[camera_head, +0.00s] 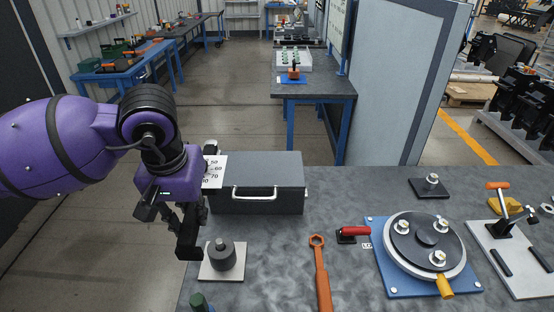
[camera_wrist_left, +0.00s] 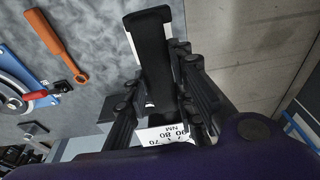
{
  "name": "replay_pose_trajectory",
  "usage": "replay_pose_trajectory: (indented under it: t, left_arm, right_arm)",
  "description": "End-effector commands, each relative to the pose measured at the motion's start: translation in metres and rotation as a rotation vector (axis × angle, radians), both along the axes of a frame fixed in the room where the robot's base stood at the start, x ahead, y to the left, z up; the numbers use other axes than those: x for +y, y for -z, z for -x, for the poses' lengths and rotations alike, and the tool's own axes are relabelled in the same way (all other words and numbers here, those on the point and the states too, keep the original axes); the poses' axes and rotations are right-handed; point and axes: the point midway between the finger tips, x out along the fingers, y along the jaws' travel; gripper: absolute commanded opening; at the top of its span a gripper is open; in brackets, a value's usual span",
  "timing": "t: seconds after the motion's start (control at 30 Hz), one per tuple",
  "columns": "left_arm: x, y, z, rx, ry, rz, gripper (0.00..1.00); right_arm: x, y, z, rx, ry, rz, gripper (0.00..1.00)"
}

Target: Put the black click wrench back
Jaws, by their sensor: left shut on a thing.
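My left gripper (camera_head: 190,222) is shut on the black click wrench (camera_head: 188,243), above the left edge of the workbench. In the wrist view the wrench (camera_wrist_left: 152,55) is a dark bar between the fingers (camera_wrist_left: 165,95). A white card with torque numbers (camera_head: 213,172) shows beside the gripper, and at the base of the fingers in the wrist view (camera_wrist_left: 168,134). A white square plate with a dark grey round post (camera_head: 223,257) stands just right of the wrench's lower end. My right gripper is not in view.
A dark grey toolbox (camera_head: 268,182) stands behind. An orange ring wrench (camera_head: 320,275) and a red-handled clamp (camera_head: 353,233) lie in the middle. A blue fixture with a round disc (camera_head: 385,282) and a white plate with an orange-handled clamp (camera_head: 518,262) are on the right.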

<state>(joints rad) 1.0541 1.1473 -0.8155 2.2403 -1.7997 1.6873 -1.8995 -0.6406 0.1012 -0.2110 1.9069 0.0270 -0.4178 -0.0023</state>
Motion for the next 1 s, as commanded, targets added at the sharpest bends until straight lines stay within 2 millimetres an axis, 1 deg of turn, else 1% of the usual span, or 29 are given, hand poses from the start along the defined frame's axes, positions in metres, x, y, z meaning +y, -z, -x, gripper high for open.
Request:
replay_pose_trajectory:
  t: [0.23,0.43,0.47,0.6,0.7,1.0]
  left_arm:
    - [0.0,-0.002,-0.001,-0.006,0.0,0.001,0.0]
    - [0.0,-0.001,-0.001,-0.005,0.0,0.001,0.0]
    - [0.0,0.002,0.0,-0.003,0.0,0.001,0.0]
    - [-0.001,0.033,0.003,0.006,0.001,0.003,0.0]
    - [0.0,0.045,0.004,0.0,0.0,0.002,0.0]
    - [0.0,0.044,0.003,-0.006,0.0,0.001,0.0]
  right_arm:
    - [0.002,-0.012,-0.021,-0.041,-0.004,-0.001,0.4]
    - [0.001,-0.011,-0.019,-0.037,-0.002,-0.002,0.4]
    - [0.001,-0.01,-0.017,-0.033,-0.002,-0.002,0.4]
    - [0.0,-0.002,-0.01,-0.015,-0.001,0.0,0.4]
    - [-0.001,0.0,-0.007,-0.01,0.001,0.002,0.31]
    - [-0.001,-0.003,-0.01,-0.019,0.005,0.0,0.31]
